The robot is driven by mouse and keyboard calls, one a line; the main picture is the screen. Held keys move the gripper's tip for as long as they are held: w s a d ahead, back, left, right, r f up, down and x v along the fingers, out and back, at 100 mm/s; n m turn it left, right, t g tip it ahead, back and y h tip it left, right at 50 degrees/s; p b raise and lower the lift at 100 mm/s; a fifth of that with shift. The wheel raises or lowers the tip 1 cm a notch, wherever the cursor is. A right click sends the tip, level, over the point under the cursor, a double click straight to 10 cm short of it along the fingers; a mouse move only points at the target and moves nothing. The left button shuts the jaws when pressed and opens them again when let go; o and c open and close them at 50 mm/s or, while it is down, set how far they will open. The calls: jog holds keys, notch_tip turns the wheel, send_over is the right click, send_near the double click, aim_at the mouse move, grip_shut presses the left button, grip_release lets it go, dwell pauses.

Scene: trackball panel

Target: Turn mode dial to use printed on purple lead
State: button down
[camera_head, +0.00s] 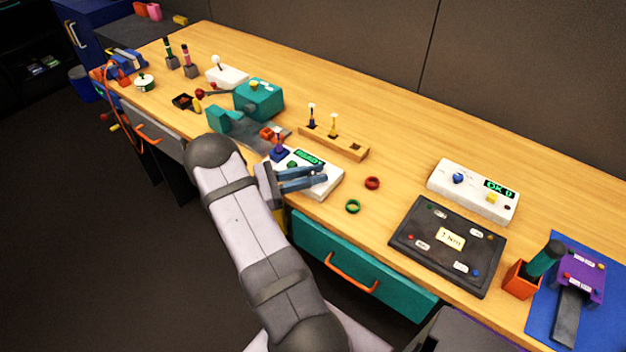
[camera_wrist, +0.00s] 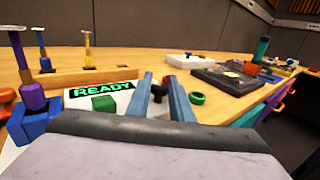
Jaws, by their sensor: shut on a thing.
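A white panel (camera_head: 322,188) with a green READY display (camera_head: 309,157) stands at the table's front edge; it also shows in the wrist view (camera_wrist: 75,102). It carries a green button (camera_wrist: 104,103) and a blue block with a purple post (camera_wrist: 30,95). My gripper (camera_head: 324,176) reaches over the panel, with its two blue-grey fingers (camera_wrist: 160,78) either side of a black knob (camera_wrist: 158,91), shut on it. The fingers hide part of the knob. I cannot make out its markings. I cannot identify a purple lead; a purple block with small labels (camera_head: 582,272) lies at far right.
Green (camera_head: 353,206) and red (camera_head: 372,183) rings lie right of the panel. A wooden rack (camera_head: 345,148) stands behind. A dark board (camera_head: 425,262), a white box reading OK (camera_head: 450,188) and an orange holder (camera_head: 518,283) are farther right. The back right of the table is clear.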

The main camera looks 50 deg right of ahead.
jog(key=shift+m+g+y, duration=0.3)
jog(key=c, duration=1.6)
grip_release()
jog(key=b+v, duration=0.2)
jog(key=v, duration=0.3)
jog(key=shift+w+a+f, duration=0.1)
jog(key=shift+w+a, duration=0.15)
jog(key=shift+v, duration=0.8)
